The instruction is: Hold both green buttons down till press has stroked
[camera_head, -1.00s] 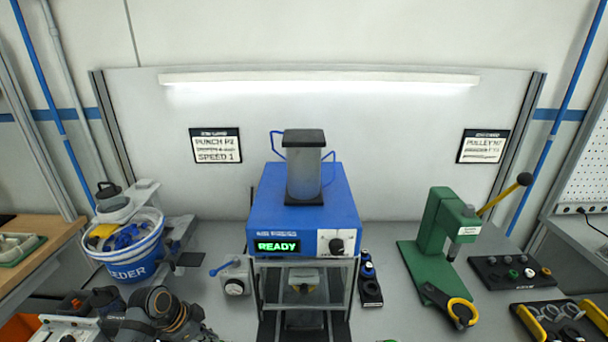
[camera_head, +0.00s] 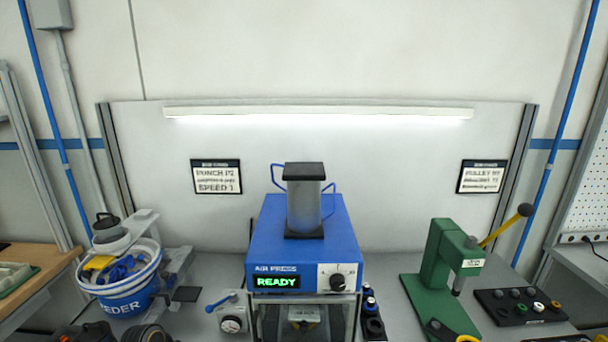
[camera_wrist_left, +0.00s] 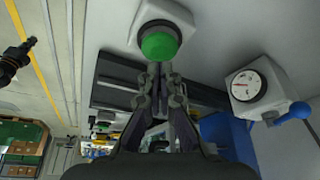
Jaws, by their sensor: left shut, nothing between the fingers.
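The blue air press (camera_head: 301,255) stands in the middle of the bench in the head view. Its display (camera_head: 276,282) reads READY in green. One green button (camera_wrist_left: 160,46), on a pale box (camera_wrist_left: 185,15), shows at the top of the left wrist view. My left gripper (camera_wrist_left: 161,72) is shut and empty, its fingertips right at the lower edge of that button in the picture. I cannot tell whether they touch it or whether it is pressed.
A regulator with a dial (camera_head: 233,324) and blue lever is left of the press; it also shows in the left wrist view (camera_wrist_left: 247,86). A blue-and-white bucket (camera_head: 124,288) stands farther left. A green hand press (camera_head: 437,265) and black parts tray (camera_head: 520,305) are right.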

